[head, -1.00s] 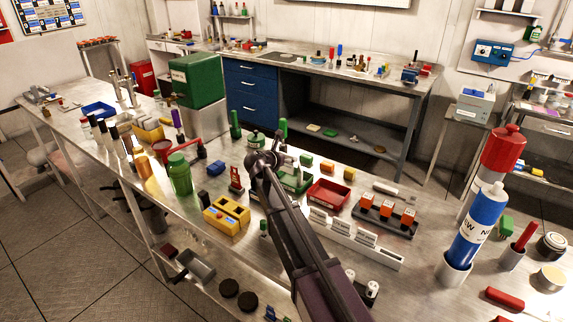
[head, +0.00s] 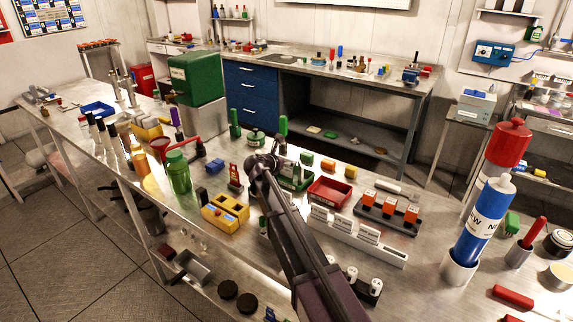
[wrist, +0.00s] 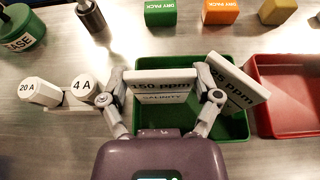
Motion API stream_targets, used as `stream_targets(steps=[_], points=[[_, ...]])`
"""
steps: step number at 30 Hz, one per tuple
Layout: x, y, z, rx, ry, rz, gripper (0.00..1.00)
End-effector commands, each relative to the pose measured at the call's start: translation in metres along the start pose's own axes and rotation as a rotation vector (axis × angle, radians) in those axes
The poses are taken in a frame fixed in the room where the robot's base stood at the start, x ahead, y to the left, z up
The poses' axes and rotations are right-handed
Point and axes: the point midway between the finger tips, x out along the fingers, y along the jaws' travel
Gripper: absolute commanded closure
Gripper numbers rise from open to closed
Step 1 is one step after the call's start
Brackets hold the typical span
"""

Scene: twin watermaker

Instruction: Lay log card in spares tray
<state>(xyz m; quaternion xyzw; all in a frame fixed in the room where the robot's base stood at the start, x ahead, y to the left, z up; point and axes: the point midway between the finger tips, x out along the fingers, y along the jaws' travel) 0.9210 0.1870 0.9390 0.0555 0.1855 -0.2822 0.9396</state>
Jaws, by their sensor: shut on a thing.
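My gripper (wrist: 162,98) is shut on a white card block marked "150 ppm salinity" (wrist: 160,88), held upright between the two fingers over the green tray (wrist: 232,128). A second white card, its label ending in "5 ppm" (wrist: 240,84), stands tilted at the tray's right side, close to my right finger. Whether it touches the finger I cannot tell. In the head view my gripper (head: 278,150) is above the green tray (head: 298,184), and the held card is hard to make out. No label reading "log" or "spares" is legible.
A red tray (wrist: 285,98) adjoins on the right. Two white knobs marked 20 A (wrist: 38,92) and 4 A (wrist: 84,90) stand left. A green block (wrist: 160,12) and an orange block (wrist: 220,11) lie behind. A white rack with cards (head: 358,242) stands in front of the red tray.

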Motion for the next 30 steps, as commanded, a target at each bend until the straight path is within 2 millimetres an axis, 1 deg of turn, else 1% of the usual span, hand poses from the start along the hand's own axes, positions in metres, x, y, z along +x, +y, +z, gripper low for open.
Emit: stream_targets(steps=[7, 12, 13, 15, 30], points=[[0.0, -0.0002, 0.0005, 0.0, 0.0, 0.0, 0.55], [0.0016, -0.0003, -0.0033, 0.0, 0.0, 0.0, 0.55], [0.0016, -0.0003, -0.0031, 0.0, 0.0, 0.0, 0.16], [0.0013, -0.0003, -0.0023, 0.0, 0.0, 0.0, 0.0], [0.0009, -0.0005, -0.0011, 0.0, 0.0, -0.001, 0.0]])
